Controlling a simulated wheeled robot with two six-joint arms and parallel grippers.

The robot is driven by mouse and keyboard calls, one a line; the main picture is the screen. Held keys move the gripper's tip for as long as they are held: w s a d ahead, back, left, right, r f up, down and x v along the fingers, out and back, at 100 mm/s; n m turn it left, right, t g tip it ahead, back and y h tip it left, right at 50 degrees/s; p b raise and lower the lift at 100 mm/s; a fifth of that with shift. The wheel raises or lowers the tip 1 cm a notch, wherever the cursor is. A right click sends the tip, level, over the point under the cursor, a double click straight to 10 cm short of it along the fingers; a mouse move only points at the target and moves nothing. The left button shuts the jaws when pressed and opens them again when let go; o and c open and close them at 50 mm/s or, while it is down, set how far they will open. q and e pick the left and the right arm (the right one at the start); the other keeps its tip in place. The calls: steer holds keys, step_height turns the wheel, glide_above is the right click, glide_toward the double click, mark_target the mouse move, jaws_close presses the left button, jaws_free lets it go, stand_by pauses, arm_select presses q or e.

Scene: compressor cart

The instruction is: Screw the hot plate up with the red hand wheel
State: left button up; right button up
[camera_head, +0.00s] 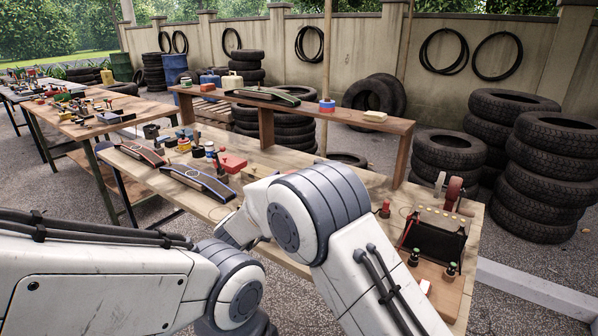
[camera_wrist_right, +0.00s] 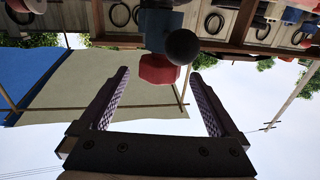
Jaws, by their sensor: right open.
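A black plate unit (camera_head: 433,240), which looks like the hot plate, sits on a wooden base at the right end of the workbench. Small yellowish dots line its upper edge. A dull red wheel-like part (camera_head: 453,193) stands upright behind it. In the right wrist view my right gripper (camera_wrist_right: 160,100) is open and empty. Beyond its fingers are a red faceted part (camera_wrist_right: 157,70) and a black ball (camera_wrist_right: 182,47); I cannot tell whether they belong to the wheel.
A red knob (camera_head: 385,209) stands left of the plate unit. A raised wooden shelf (camera_head: 340,113) runs along the bench's back. Tyre stacks (camera_head: 550,170) stand behind.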

steer(key=x, duration=0.5)
steer(key=shift+w+d, duration=0.2)
steer(key=shift+w, duration=0.15)
steer(key=c, duration=1.2)
steer(key=shift+d, duration=0.15)
steer(key=shift+c, duration=0.9)
